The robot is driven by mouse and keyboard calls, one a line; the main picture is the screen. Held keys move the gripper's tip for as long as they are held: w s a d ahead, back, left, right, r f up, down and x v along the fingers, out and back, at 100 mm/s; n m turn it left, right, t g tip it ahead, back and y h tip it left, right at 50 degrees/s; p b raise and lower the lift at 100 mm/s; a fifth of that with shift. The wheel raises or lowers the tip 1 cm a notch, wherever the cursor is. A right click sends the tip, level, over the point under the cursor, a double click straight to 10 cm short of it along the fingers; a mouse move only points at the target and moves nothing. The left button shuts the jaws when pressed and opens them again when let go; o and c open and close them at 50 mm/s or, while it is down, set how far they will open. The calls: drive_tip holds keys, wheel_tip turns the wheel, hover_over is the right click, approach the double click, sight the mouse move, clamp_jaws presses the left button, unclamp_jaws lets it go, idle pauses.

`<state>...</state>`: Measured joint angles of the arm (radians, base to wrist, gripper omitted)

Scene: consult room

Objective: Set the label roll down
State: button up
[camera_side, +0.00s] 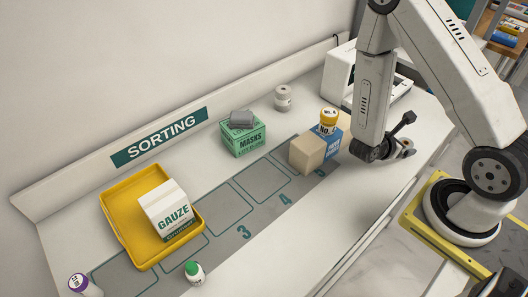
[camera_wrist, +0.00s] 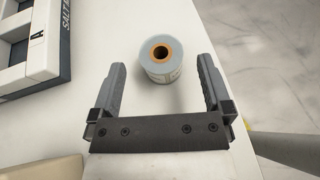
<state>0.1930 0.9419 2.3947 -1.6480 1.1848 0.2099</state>
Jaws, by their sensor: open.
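The label roll (camera_wrist: 163,74), pale grey with an orange-brown core, stands on the white worktop in the wrist view, its open core facing up. My gripper (camera_wrist: 162,72) is open, with one finger on each side of the roll and a clear gap on both sides, so it does not touch it. In the side view my gripper (camera_side: 404,148) is low over the right end of the worktop, near its front edge. The roll cannot be made out clearly there, among the fingers.
A blue box (camera_side: 332,143) with a yellow-capped bottle (camera_side: 328,119) and a beige block (camera_side: 307,152) stand left of my gripper. A white machine (camera_side: 341,74) stands behind. A yellow tray (camera_side: 151,254) holds a gauze box (camera_side: 166,208). The worktop edge (camera_wrist: 216,50) runs close by the roll.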

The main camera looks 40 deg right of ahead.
drive_tip(key=shift+v, duration=4.05)
drive_tip(key=shift+r, duration=0.1)
drive_tip(key=shift+s+a+r+m+g+y, duration=0.1)
drive_tip(key=shift+s+a+m+g+y, duration=0.15)
drive_tip(key=shift+m+y, duration=0.15)
drive_tip(key=shift+s+a+r+m+g+y, duration=0.15)
drive_tip(key=shift+m+g+y, duration=0.15)
drive_tip(key=shift+m, duration=0.2)
drive_tip(key=a+m+y, duration=0.2)
drive_tip(key=a+m+g+y, duration=0.1)
drive_tip(key=m, duration=0.1)
drive_tip(key=shift+s+r, duration=0.35)
drive_tip(key=w+a+r+m+t+y, duration=0.7)
drive_tip(key=w+a+m+y, duration=0.1)
drive_tip(key=a+m, duration=0.1)
drive_tip(key=shift+w+a+r+m+y, duration=0.2)
drive_tip(key=shift+w+r+m+y, duration=0.1)
drive_tip(key=shift+m+y, duration=0.15)
